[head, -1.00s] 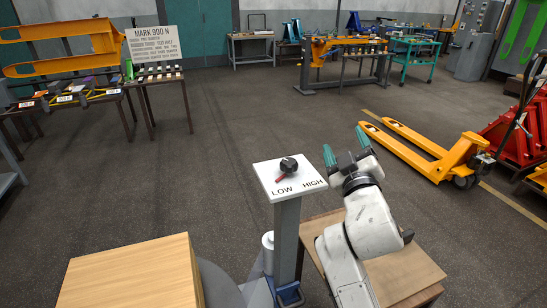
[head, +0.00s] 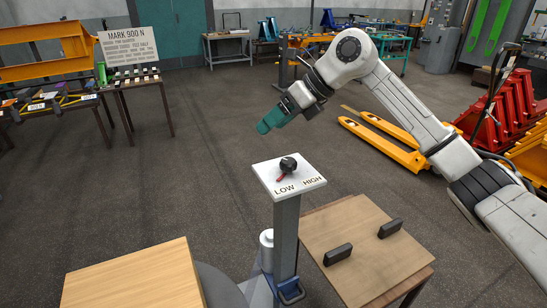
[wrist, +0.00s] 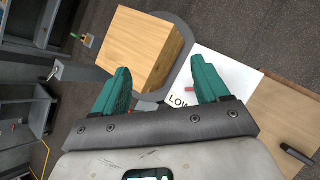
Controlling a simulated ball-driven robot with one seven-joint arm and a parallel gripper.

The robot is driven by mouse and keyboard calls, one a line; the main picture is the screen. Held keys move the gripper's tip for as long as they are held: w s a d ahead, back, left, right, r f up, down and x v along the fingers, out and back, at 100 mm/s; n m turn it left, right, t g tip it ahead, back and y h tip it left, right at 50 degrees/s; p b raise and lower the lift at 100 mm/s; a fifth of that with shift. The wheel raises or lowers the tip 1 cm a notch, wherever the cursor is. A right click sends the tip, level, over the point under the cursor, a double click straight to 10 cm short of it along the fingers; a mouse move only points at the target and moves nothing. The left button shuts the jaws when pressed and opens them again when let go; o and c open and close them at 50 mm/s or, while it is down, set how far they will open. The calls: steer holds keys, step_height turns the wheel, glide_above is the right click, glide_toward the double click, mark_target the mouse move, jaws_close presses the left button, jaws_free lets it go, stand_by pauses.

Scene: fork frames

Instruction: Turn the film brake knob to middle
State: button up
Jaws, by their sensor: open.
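The film brake knob (head: 288,165) is a dark round knob with a red pointer. It sits on a white plate (head: 262,174) marked LOW and HIGH, on top of a grey post (head: 286,240). The red pointer slants toward the plate's lower left, on the LOW side. My gripper (head: 264,126) has teal fingers and hangs above and a little left of the plate in the head view, apart from the knob. In the wrist view my gripper (wrist: 160,85) is open and empty, with the plate (wrist: 228,68) behind its right finger. There the knob is mostly hidden; a bit of red shows.
A wooden box (head: 135,275) stands front left of the post. A low wooden table (head: 365,235) with two dark blocks stands to its right. A yellow pallet jack (head: 385,145) is farther right. Open floor lies behind the plate.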

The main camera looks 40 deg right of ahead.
mark_target(289, 160)
steer(key=s+d+f+g+h, duration=0.2)
steer(key=s+d+g+h, duration=0.15)
steer(key=d, duration=0.35)
steer(key=shift+m+t, duration=0.3)
steer(key=shift+t, duration=0.05)
steer(key=p+x, duration=0.2)
steer(key=x, duration=0.8)
steer(key=shift+a+f, duration=0.25)
steer(key=shift+f, duration=0.15)
steer(key=c, duration=1)
steer(key=shift+c, duration=0.2)
